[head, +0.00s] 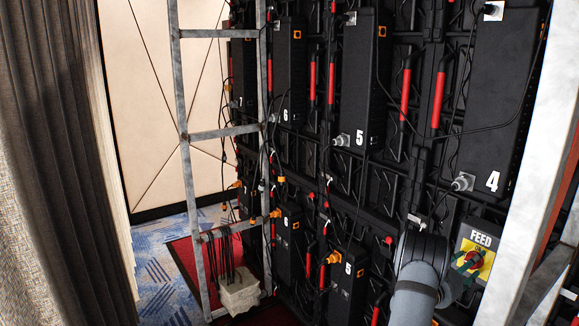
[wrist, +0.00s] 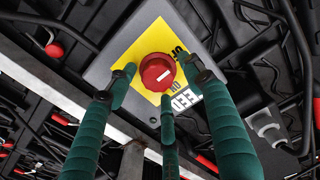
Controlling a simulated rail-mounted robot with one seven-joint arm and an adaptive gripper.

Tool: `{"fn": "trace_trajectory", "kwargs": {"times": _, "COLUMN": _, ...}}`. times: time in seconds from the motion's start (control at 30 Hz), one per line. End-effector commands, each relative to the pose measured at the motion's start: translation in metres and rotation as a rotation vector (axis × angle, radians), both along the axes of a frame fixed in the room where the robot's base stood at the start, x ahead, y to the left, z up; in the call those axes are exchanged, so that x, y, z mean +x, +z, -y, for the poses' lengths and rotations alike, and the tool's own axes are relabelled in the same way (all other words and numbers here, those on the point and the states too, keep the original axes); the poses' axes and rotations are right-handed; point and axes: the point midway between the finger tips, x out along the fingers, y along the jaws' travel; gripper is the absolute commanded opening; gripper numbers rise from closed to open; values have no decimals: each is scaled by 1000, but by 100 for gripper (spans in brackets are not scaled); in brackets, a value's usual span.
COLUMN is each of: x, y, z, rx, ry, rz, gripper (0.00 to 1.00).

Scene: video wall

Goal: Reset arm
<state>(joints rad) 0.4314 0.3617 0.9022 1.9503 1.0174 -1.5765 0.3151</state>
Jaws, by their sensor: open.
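The FEED box (head: 480,238) is grey with a yellow plate and sits at the lower right of the wall in the head view. My gripper (wrist: 160,82) has green padded fingers. They are open and spread around the knob, one at left, one at right, one below. I cannot tell whether they touch it. In the head view my gripper (head: 467,264) is small and partly covers the knob.
Black numbered modules, such as module 5 (head: 362,85) and module 4 (head: 497,95), hang with loose cables around them. A metal ladder frame (head: 190,170) stands at left. A pale post (head: 530,150) stands close at right. A grey curtain (head: 60,160) hangs at far left.

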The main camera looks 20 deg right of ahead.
Motion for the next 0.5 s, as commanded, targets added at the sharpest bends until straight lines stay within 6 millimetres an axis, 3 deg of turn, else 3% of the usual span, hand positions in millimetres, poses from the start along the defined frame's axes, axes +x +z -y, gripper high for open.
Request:
{"fn": "trace_trajectory", "kwargs": {"times": 0.3, "x": -1, "y": 5, "z": 0, "rx": 62, "ry": 0, "rz": 238, "gripper": 51}}
{"fn": "trace_trajectory", "kwargs": {"times": 0.5, "x": -4, "y": -2, "z": -12, "rx": 64, "ry": 0, "rz": 257, "gripper": 51}}
